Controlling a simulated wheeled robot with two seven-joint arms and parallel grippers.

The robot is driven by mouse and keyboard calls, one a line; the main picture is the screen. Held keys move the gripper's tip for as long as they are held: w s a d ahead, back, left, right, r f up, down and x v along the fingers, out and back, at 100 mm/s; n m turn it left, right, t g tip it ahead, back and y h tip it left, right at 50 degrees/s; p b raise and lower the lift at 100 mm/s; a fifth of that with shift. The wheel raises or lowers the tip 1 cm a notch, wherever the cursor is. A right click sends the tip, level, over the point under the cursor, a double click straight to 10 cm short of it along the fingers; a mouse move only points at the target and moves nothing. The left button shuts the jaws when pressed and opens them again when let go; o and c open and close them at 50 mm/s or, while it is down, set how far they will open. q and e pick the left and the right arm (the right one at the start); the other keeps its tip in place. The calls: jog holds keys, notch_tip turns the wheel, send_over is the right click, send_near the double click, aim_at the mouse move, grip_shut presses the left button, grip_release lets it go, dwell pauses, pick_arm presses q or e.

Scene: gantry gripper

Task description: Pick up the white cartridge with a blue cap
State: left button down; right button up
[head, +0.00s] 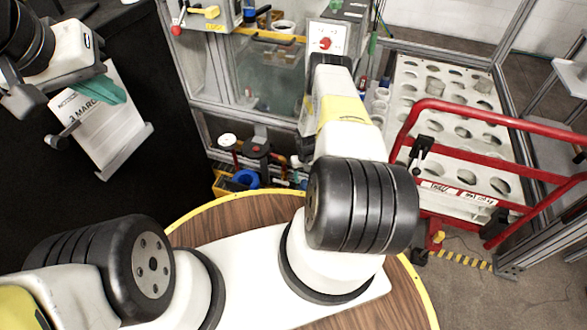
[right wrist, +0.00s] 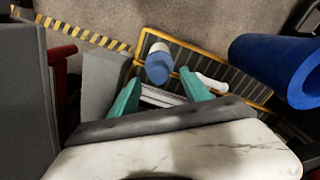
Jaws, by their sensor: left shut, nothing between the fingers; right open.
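In the right wrist view a white cartridge with a blue cap (right wrist: 158,64) shows its blue end towards me, with a white part behind it. My right gripper (right wrist: 160,79) is open, its two teal fingers apart, with the cap just ahead of and between the fingertips. I cannot tell whether they touch. In the head view my right arm reaches forward to the cabinet and hides its gripper. I cannot make out the cartridge there. My left gripper (head: 108,91) is at the upper left of the head view, its teal fingers shut and empty, far from the cartridge.
A large blue cylinder (right wrist: 285,70) stands close on the right in the right wrist view. In the head view a red-railed cart (head: 480,150) and a holed white rack (head: 445,105) stand right of my arm.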

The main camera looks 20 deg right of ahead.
aim_at(305, 182)
notch_tip(305, 182, down, 4)
jog(key=shift+d+f, duration=0.1)
grip_shut()
jog(key=shift+r, duration=0.2)
